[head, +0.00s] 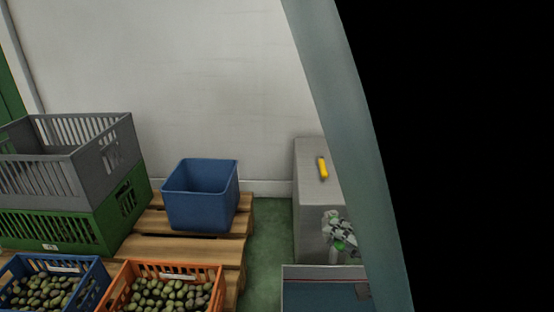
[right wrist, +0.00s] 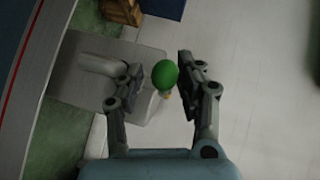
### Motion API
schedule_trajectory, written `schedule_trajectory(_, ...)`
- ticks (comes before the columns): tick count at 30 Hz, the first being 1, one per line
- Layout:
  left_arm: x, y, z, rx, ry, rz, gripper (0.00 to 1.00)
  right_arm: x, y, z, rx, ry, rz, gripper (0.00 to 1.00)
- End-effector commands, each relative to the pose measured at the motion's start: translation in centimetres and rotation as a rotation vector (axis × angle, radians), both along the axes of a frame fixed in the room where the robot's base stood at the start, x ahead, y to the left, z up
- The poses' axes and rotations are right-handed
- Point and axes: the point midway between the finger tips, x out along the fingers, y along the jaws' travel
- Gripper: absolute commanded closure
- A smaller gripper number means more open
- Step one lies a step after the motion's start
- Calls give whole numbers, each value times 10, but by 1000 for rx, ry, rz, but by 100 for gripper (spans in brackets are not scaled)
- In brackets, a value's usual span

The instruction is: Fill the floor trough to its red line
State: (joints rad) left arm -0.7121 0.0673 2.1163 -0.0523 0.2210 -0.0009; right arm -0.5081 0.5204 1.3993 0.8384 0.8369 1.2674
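A grey-walled trough (head: 300,274) shows partly at the bottom of the head view, its right side hidden by a large teal arm-like part. In the right wrist view, a grey band with a red line (right wrist: 20,77) runs along the left edge, with blue beside it. A pale spout-like cylinder (right wrist: 101,65) lies near a green rounded knob (right wrist: 165,75). My right gripper (head: 339,229) is above the spout in the head view. In the wrist view its fingers (right wrist: 160,80) stand apart on either side of the knob; contact is unclear. My left gripper is out of view.
A grey block (head: 309,200) with a yellow handle (head: 322,168) stands by the wall. A blue bin (head: 200,204) sits on a wooden pallet (head: 190,247), near stacked crates (head: 105,161) and crates of olives. A green floor strip (head: 270,240) is clear.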

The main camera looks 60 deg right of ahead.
Motion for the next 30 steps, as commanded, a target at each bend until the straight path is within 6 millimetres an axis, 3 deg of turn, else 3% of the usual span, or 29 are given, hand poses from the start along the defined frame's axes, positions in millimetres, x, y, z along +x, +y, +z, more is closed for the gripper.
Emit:
schedule_trajectory(7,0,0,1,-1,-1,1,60,2,0,2,-1,-6,2,63)
schedule_trajectory(11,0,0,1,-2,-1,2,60,-7,3,4,-1,-6,1,63)
schedule_trajectory(24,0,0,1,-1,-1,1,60,-92,29,22,0,-3,-1,63)
schedule_trajectory(30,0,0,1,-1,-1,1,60,-109,35,26,-1,-4,1,63)
